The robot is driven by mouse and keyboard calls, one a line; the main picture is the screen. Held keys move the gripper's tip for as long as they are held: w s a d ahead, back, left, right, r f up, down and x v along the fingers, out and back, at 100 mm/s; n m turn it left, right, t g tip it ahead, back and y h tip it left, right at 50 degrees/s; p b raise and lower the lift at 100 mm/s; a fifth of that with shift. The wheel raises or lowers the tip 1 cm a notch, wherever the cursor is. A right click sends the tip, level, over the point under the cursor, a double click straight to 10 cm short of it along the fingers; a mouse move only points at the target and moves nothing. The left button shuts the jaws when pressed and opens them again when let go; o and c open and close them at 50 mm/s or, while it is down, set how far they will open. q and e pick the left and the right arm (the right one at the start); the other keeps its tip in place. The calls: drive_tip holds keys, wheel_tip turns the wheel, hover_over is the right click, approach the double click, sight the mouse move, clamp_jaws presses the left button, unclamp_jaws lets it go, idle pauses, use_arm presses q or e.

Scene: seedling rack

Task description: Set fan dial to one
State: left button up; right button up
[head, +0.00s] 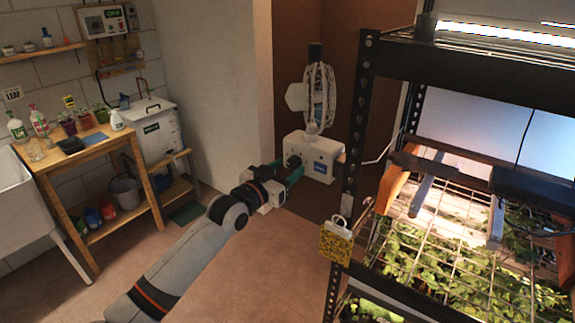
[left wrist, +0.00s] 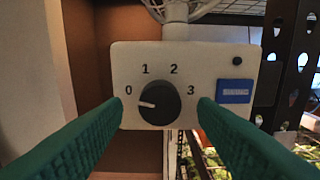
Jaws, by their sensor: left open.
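The fan (head: 320,98) is white and stands by the brown panel, above its white control box (head: 322,173). In the left wrist view the control box (left wrist: 210,60) faces me with the marks 0, 1, 2 and 3 around a black dial (left wrist: 160,104). The dial's white pointer line is toward the left, nearest the 0. My left gripper (head: 289,171) is open in front of the box. In the left wrist view its green fingers (left wrist: 160,112) reach in on either side of the dial; whether they touch the box cannot be told. My right gripper is not in view.
A black metal rack (head: 353,150) with lit seedlings stands close to the right of the fan box. A yellow tag (head: 336,240) hangs on its post. A wooden bench (head: 72,152) stands at the left. The floor (head: 245,275) between is clear.

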use_arm(q)
drive_tip(key=shift+w+d, duration=0.3)
drive_tip(key=shift+w, duration=0.1)
drive_tip(key=c, duration=1)
drive_tip(key=shift+o, duration=0.2)
